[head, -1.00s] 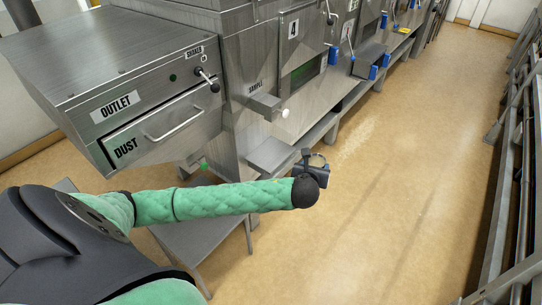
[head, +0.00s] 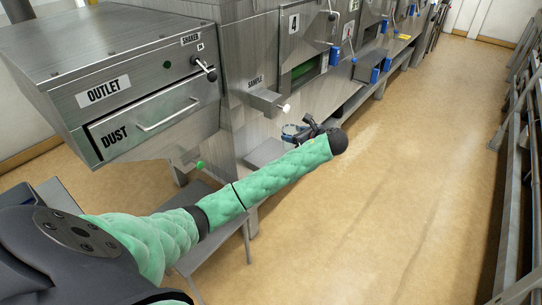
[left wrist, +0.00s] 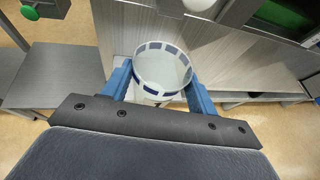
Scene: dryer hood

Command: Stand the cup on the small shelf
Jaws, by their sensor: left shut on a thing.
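The cup (left wrist: 163,73) is whitish with dark blue marks around its rim. In the left wrist view it sits between the blue fingers of my left gripper (head: 296,131), with its open top showing and nothing seen inside. My gripper is shut on it. In the head view the cup is small and mostly hidden by the gripper. The small shelf (head: 262,153) is a grey metal ledge on the machine's front, low under the sample spout. The gripper and cup are beside its right end; I cannot tell whether the cup touches it. My right gripper is not in view.
The sample spout (head: 266,100) with a white knob sticks out above the shelf. The outlet box (head: 125,95) with a dust drawer stands at the left. A low grey table (head: 215,235) is below. The floor to the right is clear up to the railing (head: 515,200).

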